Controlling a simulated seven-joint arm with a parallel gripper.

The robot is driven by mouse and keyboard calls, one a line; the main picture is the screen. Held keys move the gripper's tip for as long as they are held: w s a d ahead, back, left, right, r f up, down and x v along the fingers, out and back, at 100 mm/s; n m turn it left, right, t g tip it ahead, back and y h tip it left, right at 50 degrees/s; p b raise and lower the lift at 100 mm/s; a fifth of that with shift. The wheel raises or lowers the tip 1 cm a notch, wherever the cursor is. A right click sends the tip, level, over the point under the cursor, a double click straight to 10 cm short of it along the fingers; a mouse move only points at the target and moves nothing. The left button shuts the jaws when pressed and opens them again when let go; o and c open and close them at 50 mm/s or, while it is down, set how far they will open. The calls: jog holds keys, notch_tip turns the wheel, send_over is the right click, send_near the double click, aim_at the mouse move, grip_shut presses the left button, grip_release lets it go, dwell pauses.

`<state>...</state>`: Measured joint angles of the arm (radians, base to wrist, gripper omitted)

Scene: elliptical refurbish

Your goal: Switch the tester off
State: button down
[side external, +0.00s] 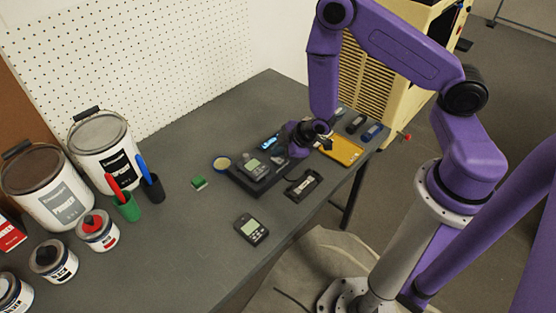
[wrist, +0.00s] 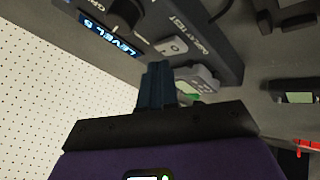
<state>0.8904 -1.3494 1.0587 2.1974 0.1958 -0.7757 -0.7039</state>
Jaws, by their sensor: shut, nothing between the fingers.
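The tester (side external: 240,181) is a dark box on the grey bench, with a handheld meter (side external: 257,168) resting on it. In the wrist view the tester's dark panel (wrist: 222,55) carries a black knob (wrist: 125,14), a blue-lit display (wrist: 108,36) reading LEVEL and a digit, and a small grey switch (wrist: 170,47). My gripper (wrist: 157,70) is shut and empty, with its fingertips close to the switch; I cannot tell whether they touch it. In the side view my gripper (side external: 297,149) is over the tester's right end and hides part of it. The switch's position is unclear.
A yellow tray (side external: 342,150) and a black holder (side external: 303,185) lie right of the tester. Another handheld meter (side external: 251,229) lies in front. A tape roll (side external: 221,163) and green block (side external: 199,183) are at left. Paint cans (side external: 103,150) and pen cups (side external: 127,208) stand further left.

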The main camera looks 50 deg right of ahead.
aim_at(278, 159)
jog(key=shift+f, duration=0.25)
dwell(0.6)
jog(key=shift+f, duration=0.2)
jog(key=shift+s+f, duration=0.2)
jog(key=shift+f, duration=0.35)
dwell(1.1)
jog(key=shift+r, duration=0.15)
jog(key=shift+r, duration=0.4)
jog(key=shift+w+r, duration=0.25)
jog(key=shift+r, duration=0.9)
jog(key=shift+w+r, duration=0.2)
jog(key=shift+r, duration=1.2)
